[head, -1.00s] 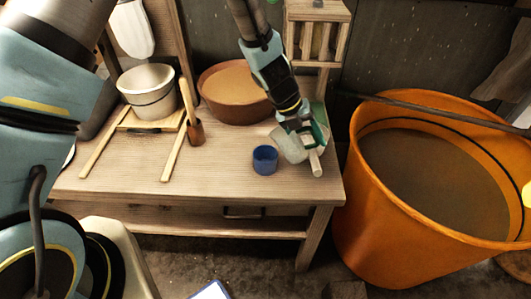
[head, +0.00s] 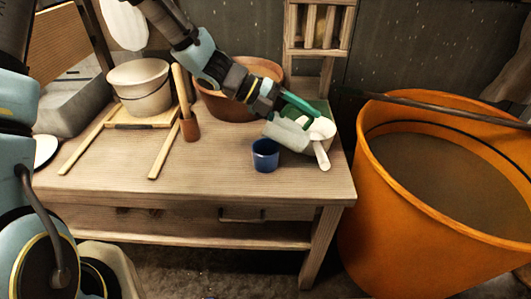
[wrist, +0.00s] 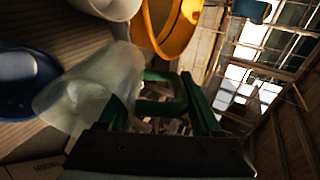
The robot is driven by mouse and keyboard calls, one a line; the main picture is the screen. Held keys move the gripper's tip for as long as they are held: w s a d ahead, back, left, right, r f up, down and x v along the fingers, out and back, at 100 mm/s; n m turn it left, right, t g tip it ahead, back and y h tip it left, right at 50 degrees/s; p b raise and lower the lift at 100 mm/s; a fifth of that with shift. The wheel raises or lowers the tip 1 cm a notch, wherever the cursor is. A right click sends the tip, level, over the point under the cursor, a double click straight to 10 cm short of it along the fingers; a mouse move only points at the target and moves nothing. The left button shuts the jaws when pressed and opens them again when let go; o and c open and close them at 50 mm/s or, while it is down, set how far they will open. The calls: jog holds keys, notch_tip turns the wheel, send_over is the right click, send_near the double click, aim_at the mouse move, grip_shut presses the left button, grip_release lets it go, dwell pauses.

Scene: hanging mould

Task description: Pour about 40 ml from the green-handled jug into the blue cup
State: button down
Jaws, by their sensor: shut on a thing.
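The translucent jug (head: 287,133) is held off to the right of the blue cup (head: 265,155), close to the cup's rim in the head view. My gripper (head: 289,110) is shut on the jug's green handle (wrist: 165,95), behind the jug. In the wrist view the jug's cloudy body (wrist: 95,88) lies between the handle and the blue cup (wrist: 22,85). The jug looks tilted in the head view; its mouth and the liquid level cannot be made out. The cup stands upright on the bench; its inside is dark, and I see no stream.
A white scoop (head: 321,130) lies just right of the jug. A brown bowl (head: 222,104) and a pale bucket (head: 141,90) stand behind and left. A large orange tub (head: 368,190) stands right of the bench (head: 210,180).

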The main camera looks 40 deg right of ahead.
jog(key=b, duration=0.1)
jog(key=g+b, duration=0.1)
jog(key=b, duration=0.1)
jog(key=shift+w+a+f+h, duration=0.1)
jog(key=shift+w+a+h, duration=0.15)
jog(key=shift+h, duration=0.15)
jog(key=shift+r+b, duration=0.2)
jog(key=shift+b, duration=0.1)
jog(key=shift+s+d+f, duration=0.1)
jog(key=shift+s+d, duration=0.15)
jog(key=shift+s, duration=0.1)
jog(key=shift+g+h+b, duration=0.3)
jog(key=shift+b, duration=0.55)
jog(key=shift+d+r, duration=0.1)
jog(key=shift+r, duration=0.1)
jog(key=shift+s+d+p, duration=0.1)
jog(key=shift+s+p, duration=0.05)
jog(key=shift+p, duration=0.2)
jog(key=shift+r+g+h+p, duration=0.5)
jog(key=shift+g+h+p, duration=0.1)
jog(key=shift+g+h, duration=0.1)
